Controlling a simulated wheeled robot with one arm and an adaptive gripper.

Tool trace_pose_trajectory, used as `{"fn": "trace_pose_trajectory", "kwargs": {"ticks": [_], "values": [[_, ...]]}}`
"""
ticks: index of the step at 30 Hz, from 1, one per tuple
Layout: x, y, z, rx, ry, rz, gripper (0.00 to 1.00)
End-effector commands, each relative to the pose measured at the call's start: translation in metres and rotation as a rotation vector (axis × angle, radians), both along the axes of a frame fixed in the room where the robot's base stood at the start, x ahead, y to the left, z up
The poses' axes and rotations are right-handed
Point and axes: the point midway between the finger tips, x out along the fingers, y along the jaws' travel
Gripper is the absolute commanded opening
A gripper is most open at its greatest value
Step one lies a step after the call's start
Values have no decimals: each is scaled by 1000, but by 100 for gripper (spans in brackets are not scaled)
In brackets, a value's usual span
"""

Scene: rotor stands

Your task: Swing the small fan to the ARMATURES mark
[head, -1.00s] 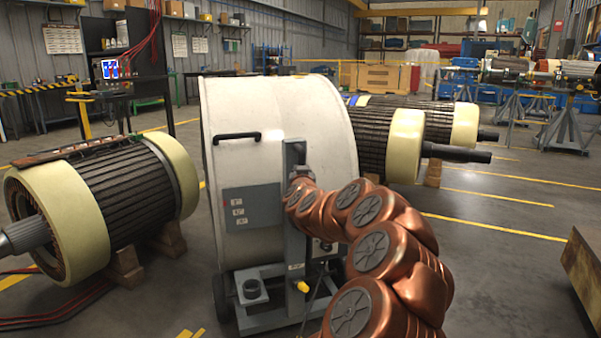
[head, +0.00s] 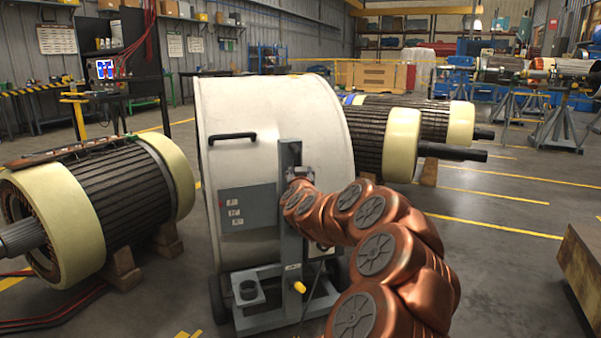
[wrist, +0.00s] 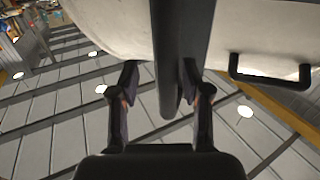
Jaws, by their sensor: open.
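The fan (head: 285,115) is a white drum on a grey wheeled frame, standing upright in the middle of the head view. It has a black handle (head: 232,137), a grey label panel and a grey upright post (head: 290,230). The drum (wrist: 110,25) and handle (wrist: 270,72) also show in the wrist view. My gripper (wrist: 160,78) is open, its fingers on either side of the dark post (wrist: 181,45). I cannot tell whether they touch it. In the head view my arm reaches to this post. I cannot make out any ARMATURES mark.
A wound rotor (head: 120,195) on wooden blocks lies close left of the fan. More rotors (head: 402,145) lie behind it at right, shafts pointing right. Floor with yellow lines (head: 490,222) is clear at right. A brownish block edge (head: 580,270) stands at far right.

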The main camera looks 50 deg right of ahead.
Motion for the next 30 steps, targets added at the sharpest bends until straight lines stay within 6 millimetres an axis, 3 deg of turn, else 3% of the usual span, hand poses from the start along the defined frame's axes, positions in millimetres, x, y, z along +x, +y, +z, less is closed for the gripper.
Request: {"fn": "trace_pose_trajectory", "kwargs": {"ticks": [21,30], "values": [[-59,65,2,-4,-2,-5,47],[-70,79,1,-2,-3,-4,47]]}}
